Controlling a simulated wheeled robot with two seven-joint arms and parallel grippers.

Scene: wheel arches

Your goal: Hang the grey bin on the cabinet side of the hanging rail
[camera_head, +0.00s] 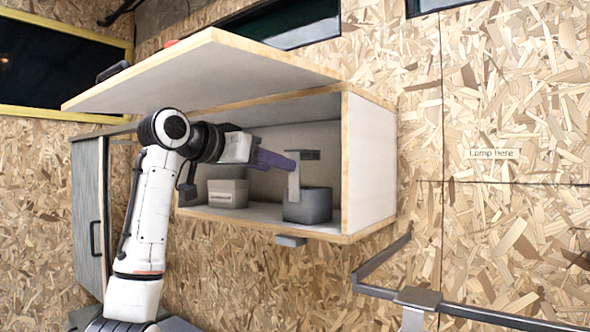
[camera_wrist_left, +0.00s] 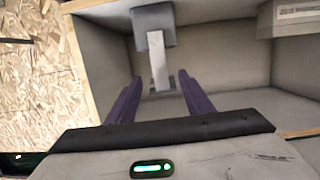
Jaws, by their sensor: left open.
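The grey bin (camera_head: 307,206) stands upright on the cabinet floor, near the cabinet's right wall (camera_head: 368,163). A pale upright strap (camera_head: 293,182) rises from it to a darker hooked top (camera_head: 306,154). My left gripper (camera_head: 290,160) is open at the strap's upper part. In the left wrist view, the strap (camera_wrist_left: 158,62) shows between the two purple fingers (camera_wrist_left: 160,80), and the bin (camera_wrist_left: 152,22) lies beyond. I cannot tell whether a finger touches it. The hanging rail (camera_head: 480,312) is a grey bar at the lower right. My right gripper is not in view.
A pale labelled box (camera_head: 228,193) stands left of the bin inside the cabinet. The cabinet's raised flap (camera_head: 205,75) overhangs my left arm. A grey bracket (camera_head: 418,298) sits on the rail. A wall label (camera_head: 492,154) reads "Lamp here".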

